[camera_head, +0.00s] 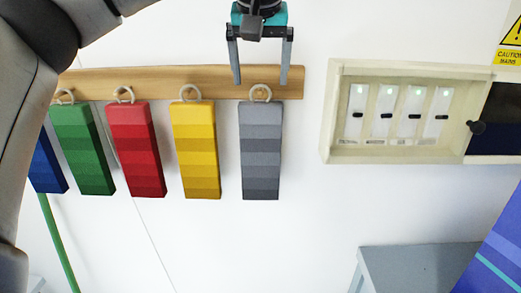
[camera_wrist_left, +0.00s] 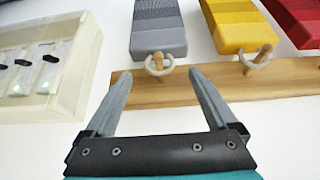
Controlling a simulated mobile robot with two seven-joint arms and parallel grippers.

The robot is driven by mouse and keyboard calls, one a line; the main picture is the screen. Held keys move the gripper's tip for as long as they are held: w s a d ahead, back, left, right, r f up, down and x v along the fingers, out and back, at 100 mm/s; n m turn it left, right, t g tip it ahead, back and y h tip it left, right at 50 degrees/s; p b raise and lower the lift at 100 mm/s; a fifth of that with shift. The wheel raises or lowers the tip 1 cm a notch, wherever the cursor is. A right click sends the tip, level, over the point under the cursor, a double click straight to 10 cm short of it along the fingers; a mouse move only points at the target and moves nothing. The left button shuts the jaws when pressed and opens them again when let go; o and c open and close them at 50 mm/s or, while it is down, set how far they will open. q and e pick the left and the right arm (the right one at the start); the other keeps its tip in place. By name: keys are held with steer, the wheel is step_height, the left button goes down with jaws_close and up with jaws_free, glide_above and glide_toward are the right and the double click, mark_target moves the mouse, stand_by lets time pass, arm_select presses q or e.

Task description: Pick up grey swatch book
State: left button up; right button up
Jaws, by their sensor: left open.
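The grey swatch book (camera_head: 261,150) hangs by a pale ring (camera_head: 260,92) from a peg at the right end of the wooden rail (camera_head: 200,83). My left gripper (camera_head: 263,82) is open, its fingers pointing down in the head view, around the level of the ring. In the left wrist view the grey book (camera_wrist_left: 158,28) and its ring (camera_wrist_left: 159,65) lie beyond and between the open fingertips of my left gripper (camera_wrist_left: 156,75). Nothing is held. I cannot tell the exact gap between fingertips and ring. My right gripper is not in view.
Yellow (camera_head: 195,150), red (camera_head: 135,150), green (camera_head: 82,150) and blue (camera_head: 47,165) swatch books hang along the rail to the left. A cream switch box (camera_head: 330,110) is on the wall to the right. A grey surface (camera_head: 420,268) stands lower right.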

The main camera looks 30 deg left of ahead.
mark_target(260, 87)
arm_select(q)
steer(key=shift+x, duration=1.55)
steer(key=shift+r, duration=0.1)
jaws_close()
